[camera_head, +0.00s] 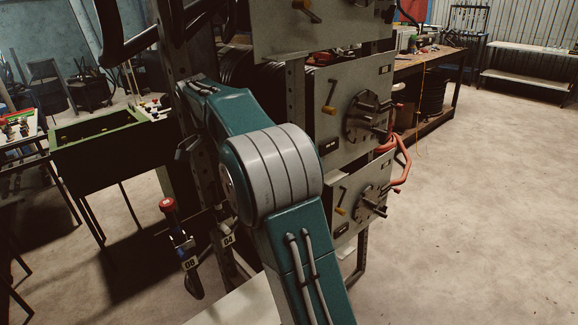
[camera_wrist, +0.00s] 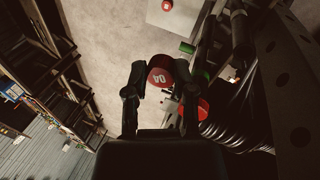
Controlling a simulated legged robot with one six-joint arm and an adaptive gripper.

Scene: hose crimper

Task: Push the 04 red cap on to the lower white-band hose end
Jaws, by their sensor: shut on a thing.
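The red cap marked 04 (camera_wrist: 160,77) sits between the fingertips of my gripper (camera_wrist: 162,84) in the wrist view, with its label facing the camera. The gripper is shut on it. In the head view my gripper is hidden behind the rack and my own arm. I cannot make out the lower white-band hose end; a small pale patch shows just beyond the cap, but I cannot tell what it is. A black hose or fitting (camera_wrist: 241,35) stands to the right of the cap, apart from it.
Another red part (camera_wrist: 196,109) lies close by the right finger, with coiled black hose (camera_wrist: 240,112) beside it. In the head view, a red-topped hose end (camera_head: 167,204) hangs near tags 08 (camera_head: 190,264) and 04 (camera_head: 228,240). A green-rimmed table (camera_head: 107,123) stands at left. Open floor lies at right.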

